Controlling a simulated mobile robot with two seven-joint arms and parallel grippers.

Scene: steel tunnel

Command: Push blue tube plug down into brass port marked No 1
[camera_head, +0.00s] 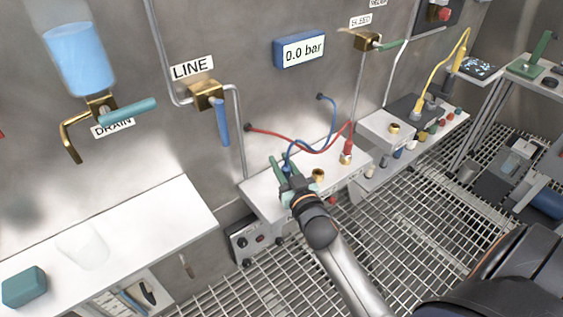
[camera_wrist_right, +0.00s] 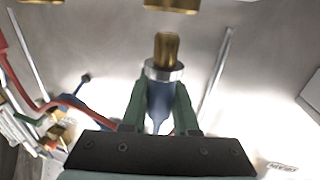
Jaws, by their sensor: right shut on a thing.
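My right gripper (camera_head: 283,170) is above the left part of the white port box (camera_head: 262,190). Its green fingers are shut on the blue tube plug (camera_head: 287,168). In the right wrist view the blue plug (camera_wrist_right: 160,97) sits between the fingers, with a steel collar and a brass end toward the picture's top. A free brass port (camera_head: 318,175) stands on the box, just right of the gripper. No port number can be read, and the gripper hides part of the box top. I cannot tell whether the plug touches a port. My left gripper is not in view.
A red plug (camera_head: 348,144) stands at another brass port at the box's back right. Red (camera_head: 290,141) and blue (camera_head: 333,124) tubes loop from the wall close to the gripper. The LINE valve's blue handle (camera_head: 222,122) hangs at upper left. A white shelf (camera_head: 150,225) is at left.

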